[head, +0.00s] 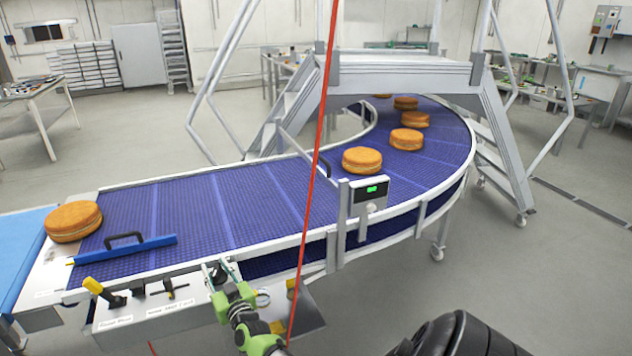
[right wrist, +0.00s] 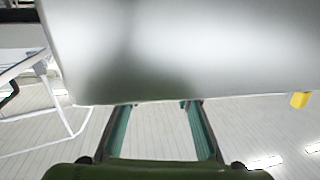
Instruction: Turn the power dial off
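A grey control panel (head: 150,318) runs along the near side of the conveyor, with a yellow-handled lever (head: 94,286), small black controls and labels too small to read. A round black dial (head: 217,274) sits near its right part; I cannot read whether it is the power dial. My right gripper (head: 220,274) is at this dial, its fingers apart on either side; contact cannot be told. In the right wrist view, the two teal fingers (right wrist: 158,108) stand apart, and their tips are hidden behind a grey surface (right wrist: 200,60). My left gripper is not in view.
Orange-brown filled rounds (head: 362,160) lie on the curved blue conveyor belt (head: 200,208). A blue bar with a black handle (head: 125,249) lies across the belt. A thin red line (head: 318,150) crosses in front. A display post (head: 370,192) stands right of the gripper.

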